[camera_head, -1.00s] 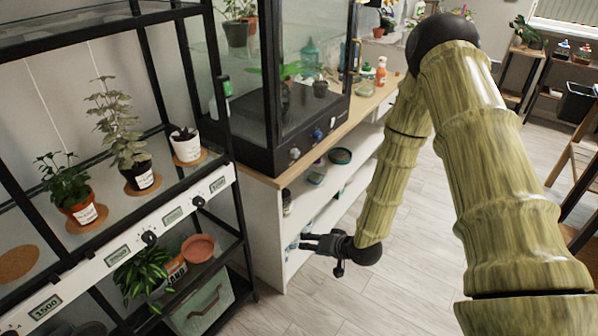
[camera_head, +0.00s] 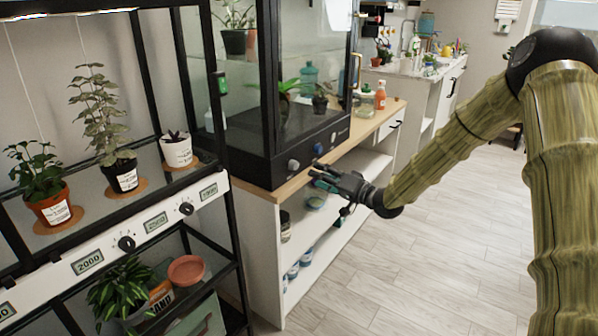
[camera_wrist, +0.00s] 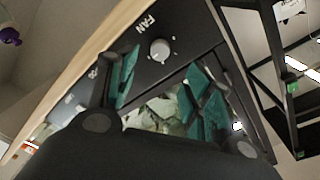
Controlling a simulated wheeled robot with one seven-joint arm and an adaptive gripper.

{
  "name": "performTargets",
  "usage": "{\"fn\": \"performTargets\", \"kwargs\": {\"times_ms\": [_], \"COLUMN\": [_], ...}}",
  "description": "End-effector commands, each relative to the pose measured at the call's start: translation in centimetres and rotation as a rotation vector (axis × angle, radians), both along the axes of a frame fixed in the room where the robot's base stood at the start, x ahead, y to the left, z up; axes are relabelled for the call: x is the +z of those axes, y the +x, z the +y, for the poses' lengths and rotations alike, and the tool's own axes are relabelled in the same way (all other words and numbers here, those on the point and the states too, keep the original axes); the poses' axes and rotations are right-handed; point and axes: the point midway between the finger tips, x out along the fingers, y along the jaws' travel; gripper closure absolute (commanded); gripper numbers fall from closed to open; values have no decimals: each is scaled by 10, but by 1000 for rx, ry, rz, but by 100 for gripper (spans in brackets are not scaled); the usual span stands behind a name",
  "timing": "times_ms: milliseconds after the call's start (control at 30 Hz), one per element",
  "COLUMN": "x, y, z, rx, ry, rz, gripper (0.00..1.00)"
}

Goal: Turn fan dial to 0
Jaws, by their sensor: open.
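The fan dial (camera_wrist: 160,50) is a small pale grey round knob on a black panel, with the white word FAN beside it in the wrist view. In the head view the dial (camera_head: 293,165) is at the left end of the glass cabinet's base panel (camera_head: 270,170). My gripper (camera_head: 318,172) is in front of the panel, close to the dial and to its right. In the wrist view my gripper (camera_wrist: 165,64) is open, its teal-padded fingers apart, with the dial ahead between the fingertips. I see no contact. The dial's setting is too small to read.
A bluish knob (camera_head: 318,148) sits right of the fan dial on the same panel. The wooden counter edge (camera_head: 345,152) runs just below the panel. A plant shelf (camera_head: 150,225) with its own black dials stands at left. The floor (camera_head: 430,250) at right is clear.

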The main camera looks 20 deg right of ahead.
Motion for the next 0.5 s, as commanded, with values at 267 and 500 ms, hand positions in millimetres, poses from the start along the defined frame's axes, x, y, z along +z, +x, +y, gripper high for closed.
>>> {"fn": "performTargets", "kwargs": {"times_ms": [267,500], "x": [-1,-1], "y": [38,65], "z": [26,44], "rx": [2,1], "ry": [-1,0], "rz": [0,0], "gripper": [49,49]}}
